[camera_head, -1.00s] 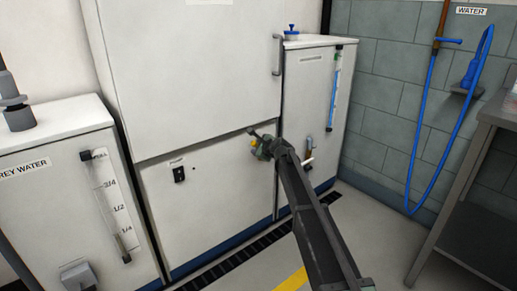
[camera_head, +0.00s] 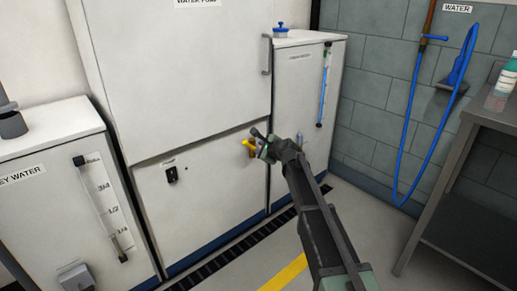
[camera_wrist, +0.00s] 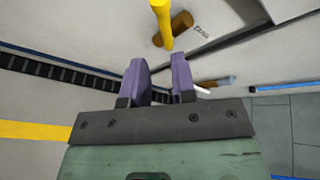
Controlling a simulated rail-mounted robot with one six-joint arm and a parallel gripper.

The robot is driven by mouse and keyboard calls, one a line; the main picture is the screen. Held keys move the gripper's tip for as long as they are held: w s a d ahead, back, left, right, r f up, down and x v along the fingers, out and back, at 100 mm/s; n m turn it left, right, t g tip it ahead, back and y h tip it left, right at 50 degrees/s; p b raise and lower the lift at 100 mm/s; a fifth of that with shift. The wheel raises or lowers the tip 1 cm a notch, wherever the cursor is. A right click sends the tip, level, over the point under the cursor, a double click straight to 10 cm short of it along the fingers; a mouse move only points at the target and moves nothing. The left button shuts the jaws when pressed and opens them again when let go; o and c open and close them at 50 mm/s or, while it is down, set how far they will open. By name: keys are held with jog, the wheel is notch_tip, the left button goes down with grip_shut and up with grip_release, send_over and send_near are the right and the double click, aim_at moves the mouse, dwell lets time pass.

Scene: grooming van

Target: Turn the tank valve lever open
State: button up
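A yellow lever (camera_head: 248,145) juts from the lower white cabinet panel, just left of my gripper (camera_head: 264,143). In the wrist view the yellow lever (camera_wrist: 161,22) stands by a round brass-brown fitting (camera_wrist: 181,24), with a small unreadable label beside it. My gripper (camera_wrist: 158,67) has its two purple-grey fingers apart with nothing between them. The lever appears just beyond the fingertips; I see no clear contact. A second tap with a pale handle (camera_wrist: 203,90) shows right of the fingers; my arm mostly hides it in the head view.
The right tank cabinet (camera_head: 297,85) has a blue cap and level tube. A grey-water tank (camera_head: 45,160) stands left. A dark latch (camera_head: 172,174) is on the lower panel. A blue hose (camera_head: 400,150) hangs on the right wall near a metal table (camera_head: 455,170). The floor is clear.

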jog(key=shift+n+y, duration=0.3)
jog(key=shift+n, duration=0.1)
jog(key=a+f+b, duration=0.1)
jog(key=f+b, duration=0.1)
jog(key=f, duration=0.1)
jog(key=s+a+f+b, duration=0.1)
jog(key=a+f+b, duration=0.1)
jog(key=f+b, duration=0.1)
jog(key=s+a+f+b, duration=0.1)
jog(key=f+b, duration=0.2)
jog(key=f, duration=0.1)
jog(key=shift+a, duration=0.4)
grip_shut()
jog(key=n+t+h+b, duration=0.5)
jog(key=n+t+b, duration=0.4)
jog(key=t+b, duration=0.55)
send_near(245, 144)
jog(key=shift+g, duration=0.75)
jog(key=p+x, duration=0.1)
jog(key=x, duration=0.1)
jog(key=p+x, duration=0.2)
jog(key=r+p+x, duration=0.1)
jog(key=p+x, duration=0.1)
jog(key=x, duration=0.1)
jog(key=shift+s+d, duration=0.1)
jog(key=shift+s, duration=0.2)
jog(key=shift+w+p, duration=0.3)
